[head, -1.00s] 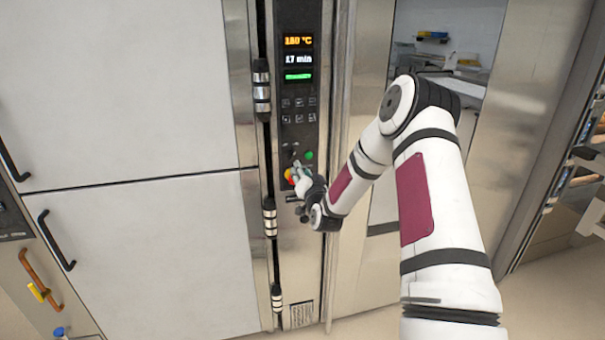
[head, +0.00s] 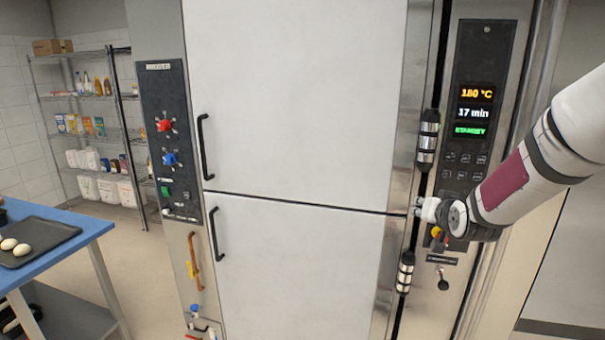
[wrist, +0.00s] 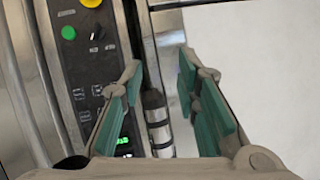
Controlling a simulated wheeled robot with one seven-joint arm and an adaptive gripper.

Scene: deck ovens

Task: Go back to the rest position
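My gripper (wrist: 165,105) is open and empty in the wrist view, its two green-padded fingers spread apart. Between and beyond them are a metal door hinge (wrist: 157,118) and the oven's front. In the head view my gripper (head: 417,208) is small, in front of the right side of the oven, beside the lower part of the control panel (head: 487,60). My arm reaches in from the right edge. The panel displays read 180 °C, 17 min and a green STANDBY. A yellow-and-red button (head: 437,234) shows just below my gripper.
Two white oven doors (head: 300,100) with black handles fill the middle. A second panel with red and blue knobs (head: 165,126) is left of them. A blue table (head: 85,230) with a dark tray (head: 55,240) stands at the left. Shelves (head: 90,50) stand behind; floor between is clear.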

